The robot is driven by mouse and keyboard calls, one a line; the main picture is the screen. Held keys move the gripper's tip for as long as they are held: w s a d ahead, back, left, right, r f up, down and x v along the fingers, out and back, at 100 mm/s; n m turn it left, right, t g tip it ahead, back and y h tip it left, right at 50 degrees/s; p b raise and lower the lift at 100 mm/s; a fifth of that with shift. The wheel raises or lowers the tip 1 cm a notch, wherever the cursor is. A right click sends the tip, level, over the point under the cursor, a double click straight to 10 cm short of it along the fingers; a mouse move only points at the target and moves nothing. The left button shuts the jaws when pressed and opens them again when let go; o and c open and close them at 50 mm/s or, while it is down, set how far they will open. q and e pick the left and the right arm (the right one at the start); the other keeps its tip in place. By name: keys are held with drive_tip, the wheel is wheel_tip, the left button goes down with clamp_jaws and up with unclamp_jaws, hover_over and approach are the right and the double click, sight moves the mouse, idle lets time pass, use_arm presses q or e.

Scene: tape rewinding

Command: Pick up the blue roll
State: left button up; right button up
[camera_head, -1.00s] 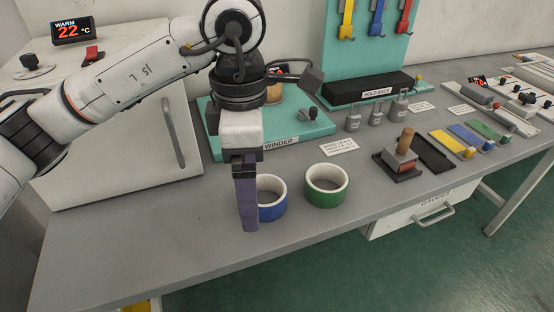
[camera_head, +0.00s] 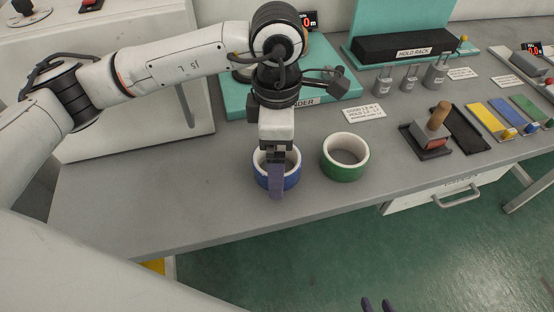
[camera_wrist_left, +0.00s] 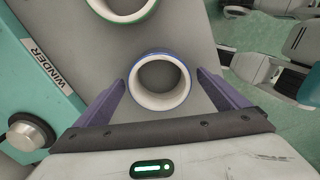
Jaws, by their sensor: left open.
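The blue roll (camera_head: 291,182) stands on the grey bench with its hole facing up. My left gripper (camera_head: 277,184) points down at it, and one finger hides part of its near side in the head view. In the left wrist view the roll (camera_wrist_left: 160,107) lies between the two open fingers of my left gripper (camera_wrist_left: 165,94), with a gap on each side. I cannot tell how far the fingers reach down beside it. My right gripper (camera_head: 377,304) shows only as two separated fingertips at the bottom edge, empty and far from the roll.
A green roll (camera_head: 343,172) stands just right of the blue one. The teal winder (camera_head: 330,91) is behind. A block with a wooden handle (camera_head: 431,132) and coloured strips (camera_head: 488,118) lie further right. The bench front left of the roll is clear.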

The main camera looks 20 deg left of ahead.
use_arm(q)
drive_tip(key=shift+f, duration=0.45)
drive_tip(key=shift+c, duration=0.5)
drive_tip(key=c, duration=1.1)
drive_tip(key=shift+r, duration=0.15)
